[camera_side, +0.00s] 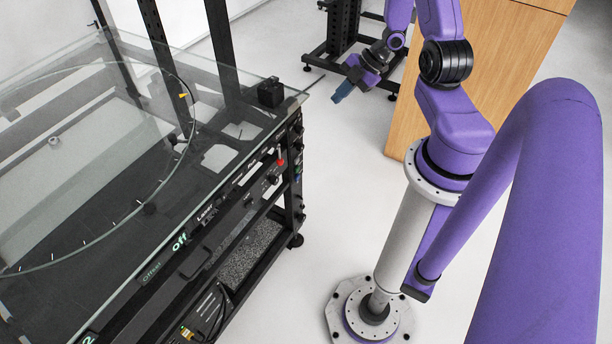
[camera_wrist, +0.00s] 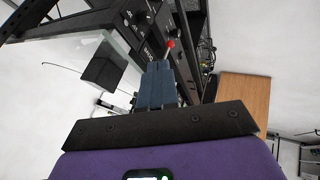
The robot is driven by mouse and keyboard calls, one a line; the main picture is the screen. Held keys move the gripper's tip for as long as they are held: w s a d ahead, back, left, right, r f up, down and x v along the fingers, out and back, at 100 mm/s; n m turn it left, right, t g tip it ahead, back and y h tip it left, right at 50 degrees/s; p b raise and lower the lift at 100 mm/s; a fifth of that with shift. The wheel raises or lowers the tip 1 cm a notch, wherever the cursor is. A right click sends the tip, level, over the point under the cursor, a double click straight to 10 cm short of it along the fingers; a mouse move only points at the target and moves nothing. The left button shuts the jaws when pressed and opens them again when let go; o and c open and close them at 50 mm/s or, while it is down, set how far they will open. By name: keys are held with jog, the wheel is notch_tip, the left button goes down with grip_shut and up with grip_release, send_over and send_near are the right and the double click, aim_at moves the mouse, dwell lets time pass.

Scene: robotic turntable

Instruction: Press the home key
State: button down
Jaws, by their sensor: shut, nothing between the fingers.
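My gripper (camera_side: 341,92) has blue fingers that are shut and empty. I cannot make out which control is the home key; the labels are too small or turned away.
A red knob (camera_side: 281,162) sticks out near the panel's right end. A black box (camera_side: 270,92) stands on the glass table top (camera_side: 215,125). A wooden cabinet (camera_side: 490,60) is behind my arm. The floor between table and arm base is clear.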

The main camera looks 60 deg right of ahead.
aim_at(297, 178)
notch_tip(297, 178, down, 28)
dwell(0.3)
jog(key=shift+f, duration=0.1)
jog(key=w+a+f, duration=0.3)
jog(key=w+f, duration=0.5)
jog(key=shift+w+a, duration=0.35)
dwell(0.4)
